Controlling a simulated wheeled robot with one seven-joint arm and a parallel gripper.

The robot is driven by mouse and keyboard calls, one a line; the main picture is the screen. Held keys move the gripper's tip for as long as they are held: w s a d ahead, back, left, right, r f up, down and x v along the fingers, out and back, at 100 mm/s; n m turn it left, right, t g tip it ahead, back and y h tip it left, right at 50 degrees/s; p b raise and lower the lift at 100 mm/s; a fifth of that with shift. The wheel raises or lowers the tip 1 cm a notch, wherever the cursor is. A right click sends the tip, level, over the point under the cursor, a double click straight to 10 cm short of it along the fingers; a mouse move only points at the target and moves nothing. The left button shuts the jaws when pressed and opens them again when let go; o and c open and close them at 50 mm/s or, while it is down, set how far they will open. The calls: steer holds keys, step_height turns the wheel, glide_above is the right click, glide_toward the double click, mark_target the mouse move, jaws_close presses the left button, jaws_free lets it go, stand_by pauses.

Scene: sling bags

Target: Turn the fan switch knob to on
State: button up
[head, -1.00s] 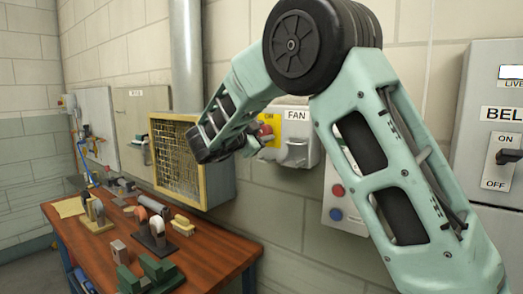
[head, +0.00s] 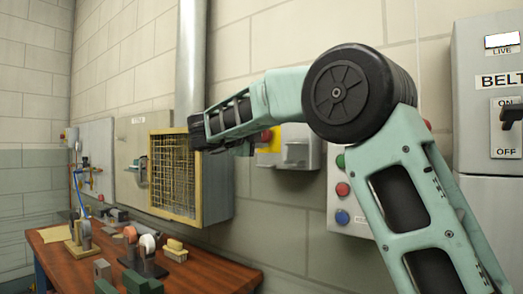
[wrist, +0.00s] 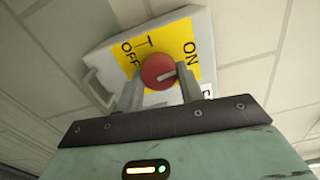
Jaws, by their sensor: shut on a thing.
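The fan switch box (head: 298,150) is a grey wall box with a yellow plate, right of the yellow-framed mesh panel. In the wrist view its yellow plate (wrist: 178,32) carries OFF at left and ON at right. The round red knob (wrist: 157,71) sits between the labels, its pale mark pointing right, toward the ON side. My gripper (wrist: 160,90) is shut on the knob, one finger on each side. In the head view my gripper (head: 250,145) and forearm partly cover the box, with a bit of the red knob (head: 267,136) showing.
A mesh panel (head: 173,180) juts from the wall to the left. A wooden workbench (head: 210,272) holds several tools and blocks below. A button box (head: 340,215) and a grey BELT cabinet (head: 490,150) are at right, partly behind my arm.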

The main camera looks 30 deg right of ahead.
steer(key=shift+f+m+b, duration=0.2)
steer(key=shift+m+b, duration=0.3)
steer(key=shift+b, duration=0.1)
steer(key=o, duration=1)
steer(key=shift+r, duration=0.1)
steer(key=b+v, duration=0.2)
steer(key=v, duration=1.5)
steer(key=shift+a, duration=0.2)
